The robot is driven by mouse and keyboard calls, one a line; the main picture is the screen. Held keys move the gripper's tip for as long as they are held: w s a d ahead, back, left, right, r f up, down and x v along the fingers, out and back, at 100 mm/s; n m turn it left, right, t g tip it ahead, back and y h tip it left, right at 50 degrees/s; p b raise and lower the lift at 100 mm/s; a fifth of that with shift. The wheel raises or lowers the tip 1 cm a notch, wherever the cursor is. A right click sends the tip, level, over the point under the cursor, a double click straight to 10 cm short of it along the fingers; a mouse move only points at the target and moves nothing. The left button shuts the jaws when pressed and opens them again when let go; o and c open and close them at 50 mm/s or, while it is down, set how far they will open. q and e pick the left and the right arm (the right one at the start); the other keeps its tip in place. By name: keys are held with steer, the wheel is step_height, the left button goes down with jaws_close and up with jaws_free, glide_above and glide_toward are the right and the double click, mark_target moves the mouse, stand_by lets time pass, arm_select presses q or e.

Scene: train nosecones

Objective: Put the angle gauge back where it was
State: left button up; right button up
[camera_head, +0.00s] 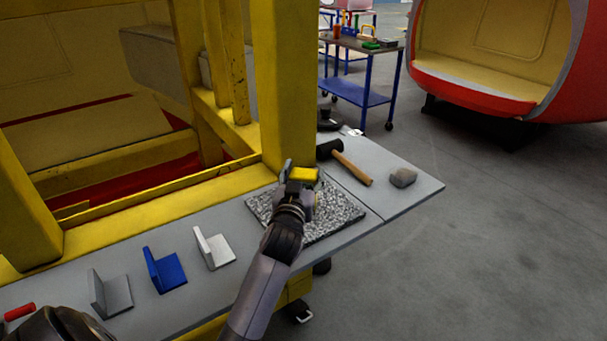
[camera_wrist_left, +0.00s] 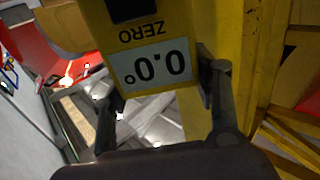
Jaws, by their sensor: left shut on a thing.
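The angle gauge (camera_head: 303,174) is a small yellow box. In the left wrist view the gauge (camera_wrist_left: 152,62) shows a display reading 0.0° and the word ZERO, both upside down. My left gripper (camera_head: 299,186) is shut on it, one finger on each side. In the head view the gauge appears over the far side of a speckled stone plate (camera_head: 338,222), in front of the foot of a yellow post (camera_head: 285,90). I cannot tell whether the gauge touches the plate or the post. My right gripper is not in view.
On the grey table (camera_head: 410,188) lie a hammer (camera_head: 350,165) and a grey stone (camera_head: 403,177) to the right. Grey (camera_head: 110,295), blue (camera_head: 163,272) and white (camera_head: 214,248) angle brackets stand to the left, with a red cylinder (camera_head: 20,312) beyond. A blue cart (camera_head: 360,93) stands behind.

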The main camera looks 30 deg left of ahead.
arm_select(q)
steer(key=o, duration=1.3)
steer(key=shift+o, duration=0.2)
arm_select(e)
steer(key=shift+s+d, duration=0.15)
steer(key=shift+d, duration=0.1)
arm_select(q)
steer(key=b+v, duration=0.1)
steer(key=v, duration=1.1)
steer(key=shift+b, duration=0.4)
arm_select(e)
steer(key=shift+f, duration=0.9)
arm_select(q)
steer(key=shift+r, duration=0.1)
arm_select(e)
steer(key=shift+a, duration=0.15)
arm_select(q)
steer(key=shift+s, duration=0.1)
